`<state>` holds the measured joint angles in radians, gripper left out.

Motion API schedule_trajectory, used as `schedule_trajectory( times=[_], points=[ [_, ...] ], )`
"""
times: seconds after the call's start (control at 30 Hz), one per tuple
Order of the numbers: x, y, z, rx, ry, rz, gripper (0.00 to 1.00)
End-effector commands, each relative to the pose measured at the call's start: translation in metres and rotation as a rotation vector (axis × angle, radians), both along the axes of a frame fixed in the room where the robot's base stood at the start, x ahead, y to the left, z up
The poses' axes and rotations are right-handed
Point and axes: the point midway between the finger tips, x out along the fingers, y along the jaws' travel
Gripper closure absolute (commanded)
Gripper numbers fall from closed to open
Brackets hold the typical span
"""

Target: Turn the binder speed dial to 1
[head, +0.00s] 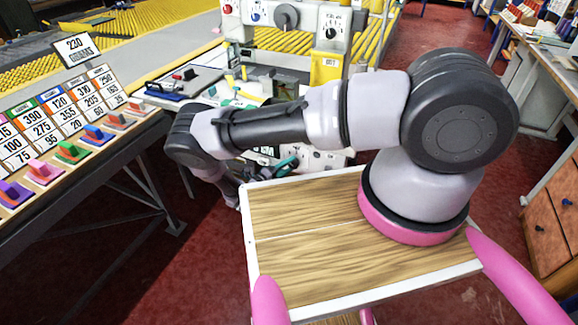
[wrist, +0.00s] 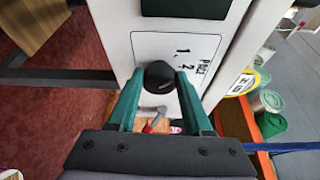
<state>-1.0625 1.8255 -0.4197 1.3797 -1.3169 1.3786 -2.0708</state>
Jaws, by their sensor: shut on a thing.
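The dial is a round black knob (wrist: 160,76) on a white panel (wrist: 150,45) in the wrist view. The printed numbers 1 and 2 and a hard-to-read word stand beside it, to its right. My gripper (wrist: 160,82) has its teal fingers on either side of the knob, shut on it. No pointer mark shows on the knob, so I cannot tell its setting. In the head view my gripper (head: 285,163) is small, low at the front of the white machine (head: 318,160), and my arm partly hides that area; the knob itself cannot be made out there.
The machine's upper panel has other knobs, one black (head: 331,33) and one blue (head: 256,15). A rack of number cards and coloured handles (head: 68,152) stands left.

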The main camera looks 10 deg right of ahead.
Motion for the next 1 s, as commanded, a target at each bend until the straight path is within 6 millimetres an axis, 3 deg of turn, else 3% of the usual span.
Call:
schedule_trajectory(
  times=[0.73,0.77,0.8,0.83,1.0],
  points=[
    [-0.0002,0.001,-0.0021,-0.069,0.054,0.003,1.0],
    [-0.0002,0.001,-0.0021,-0.069,0.054,0.003,0.43],
    [-0.0001,0.001,-0.002,-0.069,0.054,0.003,0.27],
    [-0.0001,0.001,-0.002,-0.069,0.054,0.003,0.2],
    [0.0,0.0006,-0.0015,-0.068,0.052,0.002,0.2]
  ],
)
